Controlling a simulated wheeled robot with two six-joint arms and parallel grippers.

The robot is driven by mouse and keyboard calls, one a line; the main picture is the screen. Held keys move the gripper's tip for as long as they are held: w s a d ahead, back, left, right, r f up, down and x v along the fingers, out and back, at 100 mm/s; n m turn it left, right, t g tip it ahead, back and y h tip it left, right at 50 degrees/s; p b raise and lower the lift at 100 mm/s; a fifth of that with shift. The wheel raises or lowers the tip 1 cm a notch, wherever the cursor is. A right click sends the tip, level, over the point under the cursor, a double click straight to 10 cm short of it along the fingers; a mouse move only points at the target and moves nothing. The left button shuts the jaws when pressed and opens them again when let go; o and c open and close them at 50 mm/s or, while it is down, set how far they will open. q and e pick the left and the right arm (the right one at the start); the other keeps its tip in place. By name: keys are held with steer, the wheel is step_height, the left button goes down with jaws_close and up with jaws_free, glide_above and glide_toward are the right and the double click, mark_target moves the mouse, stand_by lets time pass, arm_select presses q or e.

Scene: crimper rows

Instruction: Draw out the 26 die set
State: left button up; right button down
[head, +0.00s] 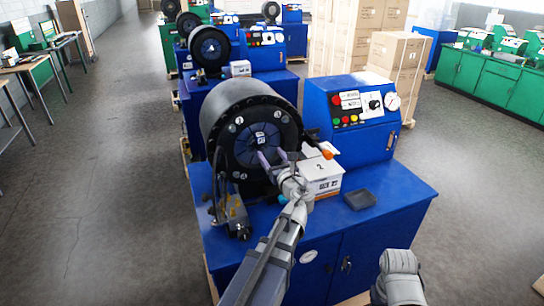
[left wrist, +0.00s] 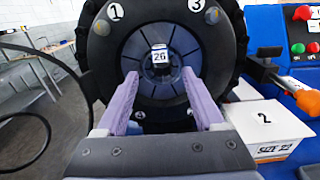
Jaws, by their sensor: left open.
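The 26 die set (left wrist: 160,82) is a dark, segmented round set in the middle of the black crimper head (head: 250,108). A white label reading 26 is on its centre, and the set also shows in the head view (head: 254,149). My left gripper (head: 272,156) is in front of the crimper's face. In the left wrist view its two purple fingers (left wrist: 160,78) are spread wide, one to each side below the label, with nothing between them. I cannot tell whether the fingertips touch the die set. My right gripper is out of view.
A white box marked 2 and SIZE 22 (head: 320,185) stands on the blue bench (head: 400,197), right of the crimper head, with an orange-tipped handle (left wrist: 307,101) above it. A dark tray (head: 360,199) lies beside it. A blue control panel (head: 350,135) stands behind.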

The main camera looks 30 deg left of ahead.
mark_target(261, 140)
arm_select(q)
steer(key=shift+x, duration=5.45)
jaws_close()
steer(key=shift+s, duration=0.1)
steer(key=v, duration=0.9)
steer(key=shift+d, duration=0.15)
